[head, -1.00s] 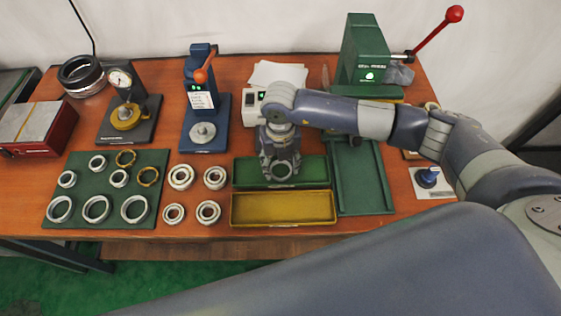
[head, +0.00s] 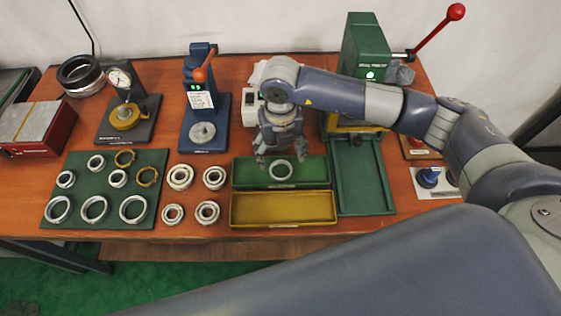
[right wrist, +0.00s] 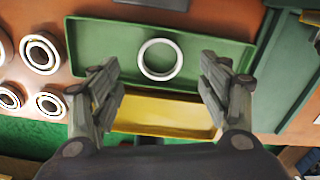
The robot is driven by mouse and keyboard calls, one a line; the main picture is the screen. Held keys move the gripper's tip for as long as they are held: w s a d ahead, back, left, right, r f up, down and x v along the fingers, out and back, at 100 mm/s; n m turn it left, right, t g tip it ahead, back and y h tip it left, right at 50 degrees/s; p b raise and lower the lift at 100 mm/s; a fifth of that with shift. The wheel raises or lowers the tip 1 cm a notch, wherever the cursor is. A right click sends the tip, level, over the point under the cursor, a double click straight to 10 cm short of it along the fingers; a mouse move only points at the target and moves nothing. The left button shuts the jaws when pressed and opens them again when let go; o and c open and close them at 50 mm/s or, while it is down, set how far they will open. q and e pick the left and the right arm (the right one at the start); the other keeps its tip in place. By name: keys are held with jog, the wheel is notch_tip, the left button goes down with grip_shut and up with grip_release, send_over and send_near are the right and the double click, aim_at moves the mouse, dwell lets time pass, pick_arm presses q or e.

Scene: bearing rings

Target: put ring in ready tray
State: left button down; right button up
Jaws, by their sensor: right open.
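A plain silver ring (head: 281,170) lies flat in the green tray (head: 245,173), right of its middle in the head view. It also shows in the right wrist view as a ring (right wrist: 160,41) on the green tray floor (right wrist: 100,38). My right gripper (head: 279,161) is open and empty, above the tray and apart from the ring. In the right wrist view its two fingers (right wrist: 161,85) stand wide apart, with the ring beyond them. I cannot read the tray labels. My left gripper is not in view.
A yellow tray (head: 283,223) sits in front of the green one. Several bearings (head: 181,177) stand to the left, beside a dark mat (head: 78,170) with several rings. A blue press (head: 203,110) and a green press (head: 362,50) stand behind. A green channel tray (head: 363,180) lies right.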

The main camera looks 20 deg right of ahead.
aim_at(281, 168)
notch_tip(281, 168, up, 7)
jog(key=shift+b, duration=0.35)
jog(key=shift+s+f, duration=0.1)
jog(key=shift+f, duration=0.05)
